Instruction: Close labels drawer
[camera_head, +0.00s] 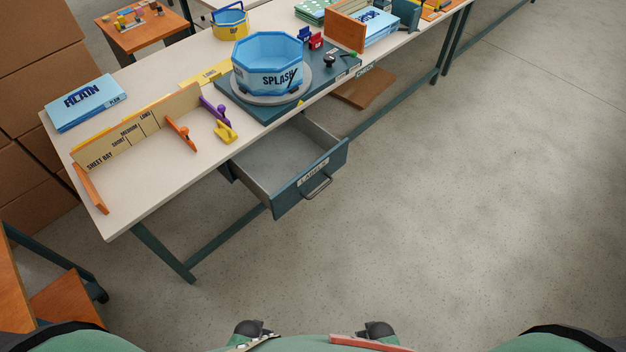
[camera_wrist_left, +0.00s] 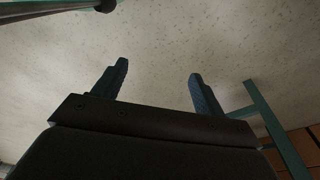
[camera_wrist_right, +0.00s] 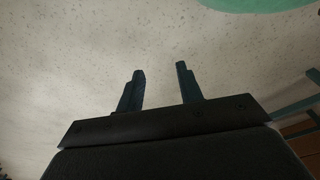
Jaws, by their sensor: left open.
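The labels drawer (camera_head: 288,168) is a dark teal drawer under the workbench, pulled out well past the table's front edge. Its grey inside looks empty. Its front carries a LABELS tag (camera_head: 313,172) and a bar handle (camera_head: 318,186). My left gripper (camera_wrist_left: 159,70) is open and empty in the left wrist view, with bare floor beyond its fingers. My right gripper (camera_wrist_right: 160,69) shows a gap between its fingers in the right wrist view and holds nothing. Both grippers are away from the drawer.
The workbench (camera_head: 150,205) carries a blue SPLASH tub (camera_head: 268,65) on a round plate, a sheet bay (camera_head: 140,130), a blue pack (camera_head: 86,103) and a yellow bucket (camera_head: 230,22). A brown board (camera_head: 362,90) lies under the bench. The floor (camera_head: 450,220) before the drawer is clear.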

